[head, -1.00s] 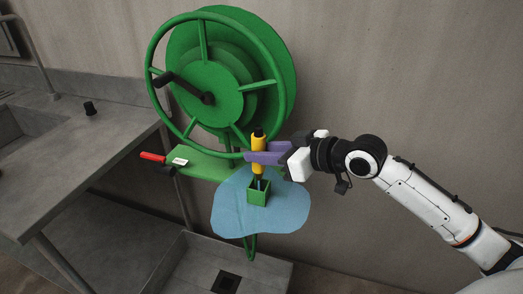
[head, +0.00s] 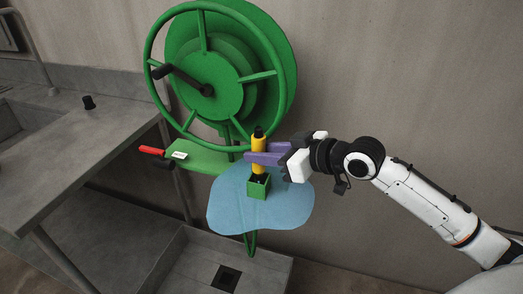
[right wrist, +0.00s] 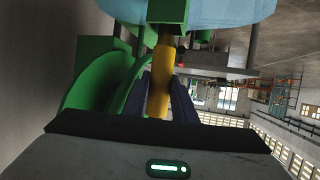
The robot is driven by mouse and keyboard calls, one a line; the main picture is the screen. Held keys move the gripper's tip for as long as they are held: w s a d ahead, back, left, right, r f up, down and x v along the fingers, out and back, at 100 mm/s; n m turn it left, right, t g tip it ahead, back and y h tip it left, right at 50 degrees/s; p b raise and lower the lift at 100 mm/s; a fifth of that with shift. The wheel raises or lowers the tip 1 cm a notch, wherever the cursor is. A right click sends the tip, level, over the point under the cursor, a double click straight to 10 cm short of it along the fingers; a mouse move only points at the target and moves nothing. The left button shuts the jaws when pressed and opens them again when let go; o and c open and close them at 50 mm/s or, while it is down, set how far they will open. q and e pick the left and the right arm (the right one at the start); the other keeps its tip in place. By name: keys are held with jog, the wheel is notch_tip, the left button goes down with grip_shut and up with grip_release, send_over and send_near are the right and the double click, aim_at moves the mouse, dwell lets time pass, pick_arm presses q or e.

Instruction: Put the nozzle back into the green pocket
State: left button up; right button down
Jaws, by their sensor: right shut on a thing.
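The yellow nozzle (head: 258,149) has a black top and stands upright between the purple fingers of my right gripper (head: 262,158), which is shut on it. The green pocket (head: 258,193) is a small square open box directly below. The nozzle's lower end is at the pocket's mouth and appears to be inside it; the pocket's walls hide the tip. In the right wrist view the nozzle (right wrist: 161,80) runs between the fingers up to the green pocket (right wrist: 168,12). My left gripper is not in view.
A green hose reel (head: 213,85) with a crank stands behind on the wall. A light-blue sheet (head: 228,205) surrounds the pocket. A green shelf (head: 205,161) with a red-handled valve (head: 151,150) is to the left. A grey sink counter (head: 75,150) stands further left.

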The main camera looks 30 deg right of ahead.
aim_at(261, 180)
jog(key=shift+f+b, duration=0.95)
jog(key=shift+f, duration=1.15)
jog(key=shift+r, duration=0.1)
jog(key=c, duration=1.4)
grip_release()
jog(key=s+r+p, duration=0.1)
jog(key=r+p, duration=0.1)
jog(key=s+d+r+p, duration=0.1)
jog(key=r+p, duration=0.1)
jog(key=s+r+p, duration=0.1)
jog(key=p, duration=0.2)
jog(key=shift+s+d+r, duration=0.3)
jog(key=shift+d+r, duration=0.05)
jog(key=shift+r, duration=0.05)
